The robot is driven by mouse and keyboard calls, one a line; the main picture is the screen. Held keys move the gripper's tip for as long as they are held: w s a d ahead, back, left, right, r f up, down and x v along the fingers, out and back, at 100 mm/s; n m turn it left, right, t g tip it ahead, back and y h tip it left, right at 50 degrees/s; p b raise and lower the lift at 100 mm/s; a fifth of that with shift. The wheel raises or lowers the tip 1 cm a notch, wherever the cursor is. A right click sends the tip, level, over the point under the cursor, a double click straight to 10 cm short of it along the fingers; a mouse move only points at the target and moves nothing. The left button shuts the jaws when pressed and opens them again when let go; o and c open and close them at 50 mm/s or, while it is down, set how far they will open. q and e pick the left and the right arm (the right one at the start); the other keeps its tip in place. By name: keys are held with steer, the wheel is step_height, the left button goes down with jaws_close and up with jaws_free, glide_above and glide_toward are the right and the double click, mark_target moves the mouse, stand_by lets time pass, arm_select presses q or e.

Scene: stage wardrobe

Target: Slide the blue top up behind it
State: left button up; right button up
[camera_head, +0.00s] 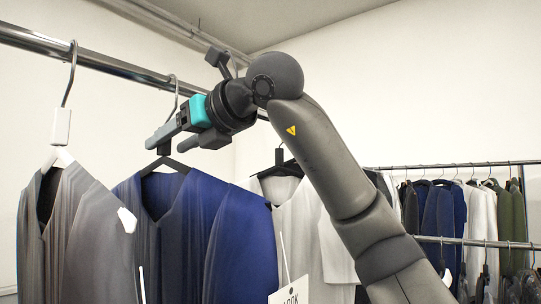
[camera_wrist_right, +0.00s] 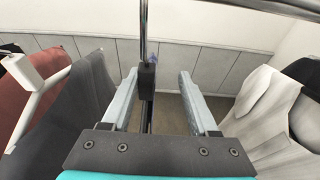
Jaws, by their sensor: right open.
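The blue top (camera_head: 190,225) hangs on a dark hanger (camera_head: 172,163) from the rail, between a grey top and a whitish one. My right gripper (camera_head: 166,144) is at the upper part of that hanger, just above the top's collar. It is open. In the right wrist view, the hanger's black block (camera_wrist_right: 147,78) and thin metal stem stand between the two fingers (camera_wrist_right: 158,85), nearer the left finger. I cannot tell whether the block touches that finger. The blue top is mostly hidden there. My left gripper is not in view.
The rail (camera_head: 110,68) runs along the upper left. The grey top (camera_head: 80,235) hangs on a white hanger in front, and the whitish top (camera_head: 300,215) hangs behind with a gap. A tag (camera_head: 290,291) hangs low. Another rack (camera_head: 450,164) of clothes stands at right.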

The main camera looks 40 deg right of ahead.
steer(key=shift+w+d+p, duration=1.7)
steer(key=shift+d+p, duration=2.65)
steer(key=shift+d, duration=8.05)
steer(key=s+b, duration=0.3)
steer(key=s, duration=1)
steer(key=shift+d+b, duration=0.25)
steer(key=shift+b, duration=0.05)
